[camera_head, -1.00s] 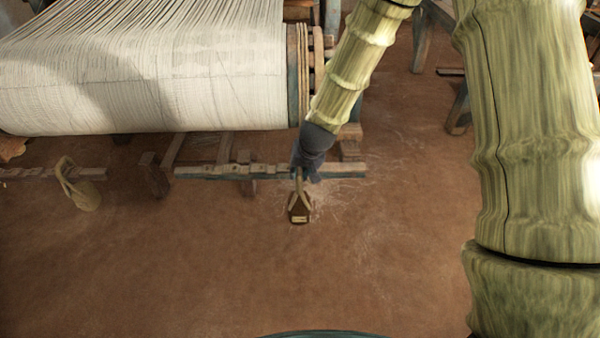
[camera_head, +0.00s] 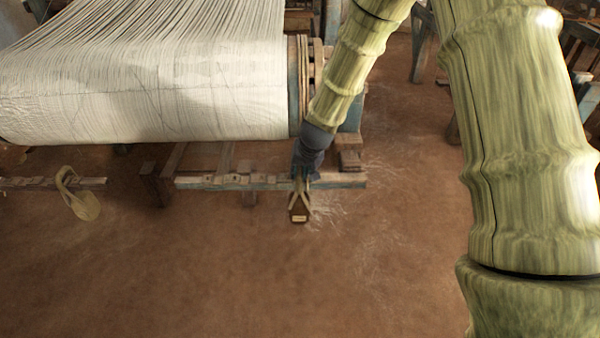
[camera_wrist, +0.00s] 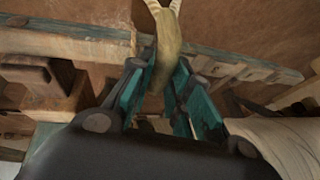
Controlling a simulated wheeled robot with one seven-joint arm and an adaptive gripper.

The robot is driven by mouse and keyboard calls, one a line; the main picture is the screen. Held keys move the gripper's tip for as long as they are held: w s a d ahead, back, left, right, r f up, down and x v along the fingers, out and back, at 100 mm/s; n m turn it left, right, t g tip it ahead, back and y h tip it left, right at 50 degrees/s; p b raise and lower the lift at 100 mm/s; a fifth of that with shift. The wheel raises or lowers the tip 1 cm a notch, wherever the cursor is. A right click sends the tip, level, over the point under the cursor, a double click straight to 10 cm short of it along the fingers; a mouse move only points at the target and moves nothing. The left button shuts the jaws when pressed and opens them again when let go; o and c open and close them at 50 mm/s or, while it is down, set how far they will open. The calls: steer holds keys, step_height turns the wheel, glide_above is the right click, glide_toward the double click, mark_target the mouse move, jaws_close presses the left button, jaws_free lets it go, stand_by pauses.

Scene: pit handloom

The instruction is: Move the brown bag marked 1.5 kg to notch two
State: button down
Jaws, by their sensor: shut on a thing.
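The brown bag (camera_head: 299,213) with a pale label hangs below my gripper (camera_head: 301,176) by its light strap, in front of the notched rail (camera_head: 215,182). The label is too small to read. In the wrist view my gripper (camera_wrist: 160,90) has its teal fingers shut on the bag's tan strap (camera_wrist: 167,42); the bag's body is out of that view. The notched rail also shows in the wrist view (camera_wrist: 260,68), running behind the strap. I cannot tell whether the strap touches the rail, nor which notch is nearest.
A tan bag (camera_head: 84,205) hangs by a loop from another rail (camera_head: 40,183) at the left. The large white warp roll (camera_head: 150,95) lies above and behind the notched rail. The earth floor (camera_head: 200,270) in front is clear.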

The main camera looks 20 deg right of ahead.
steer(key=shift+w+d+r, duration=0.1)
steer(key=shift+w+d, duration=0.2)
steer(key=shift+w, duration=0.75)
steer(key=shift+w+d, duration=0.25)
steer(key=shift+w, duration=0.75)
steer(key=shift+f+b, duration=0.45)
steer(key=shift+f, duration=0.65)
steer(key=shift+s+f, duration=0.1)
steer(key=shift+f, duration=0.25)
steer(key=c, duration=1.2)
jaws_free()
steer(key=shift+c, duration=0.2)
steer(key=shift+s+f, duration=0.15)
steer(key=v, duration=1.2)
